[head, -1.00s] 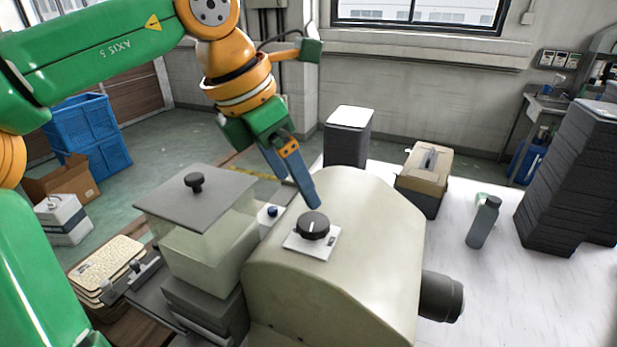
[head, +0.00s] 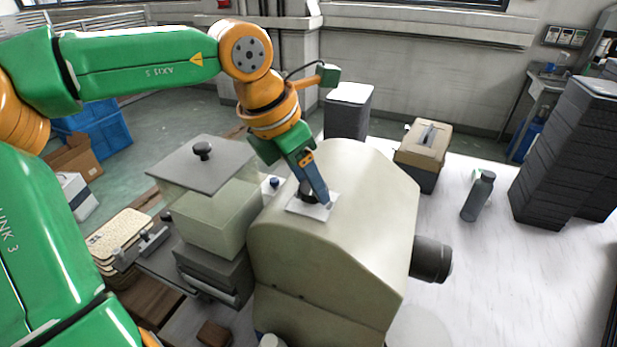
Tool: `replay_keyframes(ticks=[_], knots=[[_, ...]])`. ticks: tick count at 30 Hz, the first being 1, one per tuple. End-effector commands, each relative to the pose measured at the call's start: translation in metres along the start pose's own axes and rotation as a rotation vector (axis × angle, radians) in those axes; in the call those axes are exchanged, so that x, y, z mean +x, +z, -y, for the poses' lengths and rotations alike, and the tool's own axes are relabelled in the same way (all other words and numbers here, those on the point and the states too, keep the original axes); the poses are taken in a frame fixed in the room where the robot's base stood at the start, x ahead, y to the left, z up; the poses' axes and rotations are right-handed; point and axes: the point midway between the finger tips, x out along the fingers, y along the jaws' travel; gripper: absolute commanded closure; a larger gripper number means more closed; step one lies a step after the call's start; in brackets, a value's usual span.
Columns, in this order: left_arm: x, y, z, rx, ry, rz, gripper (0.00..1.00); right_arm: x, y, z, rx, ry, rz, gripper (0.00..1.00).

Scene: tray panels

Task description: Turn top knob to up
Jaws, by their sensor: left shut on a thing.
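The top knob (head: 303,195) is a dark round knob on a white square plate (head: 318,212) on top of the cream machine (head: 340,260). My left gripper (head: 318,198) is at the knob, its blue-grey fingers shut on it and hiding most of it. The knob's pointer mark is hidden, so its setting cannot be read. A second small dark knob (head: 203,149) stands on the grey lid of the clear box left of the machine. My right gripper does not show.
A toolbox (head: 423,158), a grey bottle (head: 479,197) and dark stacked trays (head: 565,150) stand right of the machine on the white table. A dark cylinder (head: 430,259) sticks out of the machine's right side. Beige panels (head: 118,237) lie at left.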

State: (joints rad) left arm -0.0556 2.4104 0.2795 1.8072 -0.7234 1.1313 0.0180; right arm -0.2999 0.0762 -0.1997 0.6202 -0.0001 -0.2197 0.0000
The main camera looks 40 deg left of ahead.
Motion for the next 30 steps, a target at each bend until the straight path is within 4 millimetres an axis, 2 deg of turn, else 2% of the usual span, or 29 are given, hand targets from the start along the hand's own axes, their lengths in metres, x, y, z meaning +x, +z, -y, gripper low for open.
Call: replay_keyframes(ticks=[14, 30], knots=[[-0.0003, 0.0003, -0.0011, 0.054, -0.022, 0.001, 0.97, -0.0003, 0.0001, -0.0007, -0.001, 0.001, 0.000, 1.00], [0.0004, 0.0018, -0.0056, 0.471, -0.198, 0.002, 0.97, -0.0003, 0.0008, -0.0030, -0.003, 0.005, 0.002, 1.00]])
